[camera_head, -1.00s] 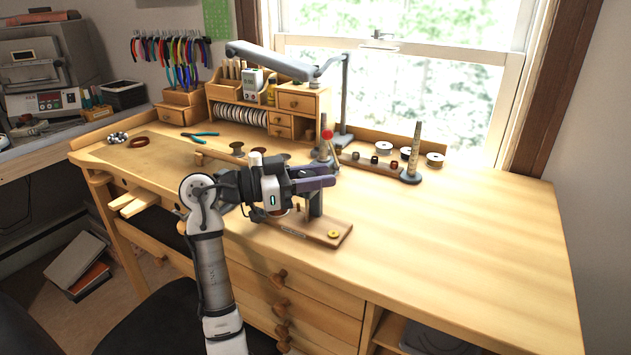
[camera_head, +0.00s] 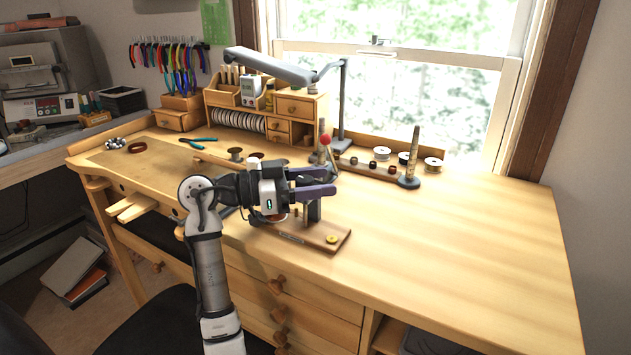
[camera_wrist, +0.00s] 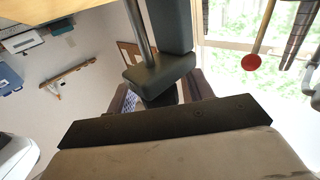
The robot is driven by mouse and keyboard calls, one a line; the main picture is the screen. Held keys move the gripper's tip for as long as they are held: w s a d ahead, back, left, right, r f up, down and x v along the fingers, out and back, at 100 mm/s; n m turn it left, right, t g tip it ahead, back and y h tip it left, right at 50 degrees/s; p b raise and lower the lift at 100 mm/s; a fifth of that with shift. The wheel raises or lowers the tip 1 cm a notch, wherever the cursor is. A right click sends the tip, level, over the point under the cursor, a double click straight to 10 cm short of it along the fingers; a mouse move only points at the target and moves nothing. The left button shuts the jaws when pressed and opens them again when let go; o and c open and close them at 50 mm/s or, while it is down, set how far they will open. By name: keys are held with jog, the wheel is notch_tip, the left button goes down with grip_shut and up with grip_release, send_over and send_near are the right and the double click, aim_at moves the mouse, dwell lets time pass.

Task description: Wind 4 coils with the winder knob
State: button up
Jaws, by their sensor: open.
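The winder stands on a wooden base (camera_head: 325,236) near the desk's front edge, with a dark upright post (camera_head: 314,211). A red ball knob (camera_head: 326,140) on a thin lever shows just above and behind my gripper; it also shows at upper right in the wrist view (camera_wrist: 251,62). My gripper (camera_head: 333,181) is open, its two purple-grey fingers pointing right at the winder. In the wrist view a dark block and rod (camera_wrist: 160,68) of the winder stand in front of the fingers. The knob is outside the fingers. My gripper and arm hide part of the winder, including any coil.
A rack with several spools (camera_head: 404,157) and a tapered mandrel (camera_head: 412,157) stand behind at right. A desk lamp (camera_head: 285,68) and wooden organizer (camera_head: 300,105) are at the back. Blue-handled pliers (camera_head: 197,140) lie left. The desk's right side is clear.

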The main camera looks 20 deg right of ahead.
jog(key=a+b, duration=0.1)
jog(key=a, duration=0.2)
jog(key=w+a+b, duration=0.1)
jog(key=a, duration=0.3)
jog(key=shift+w, duration=0.2)
jog(key=shift+a, duration=0.2)
jog(key=shift+r, duration=0.1)
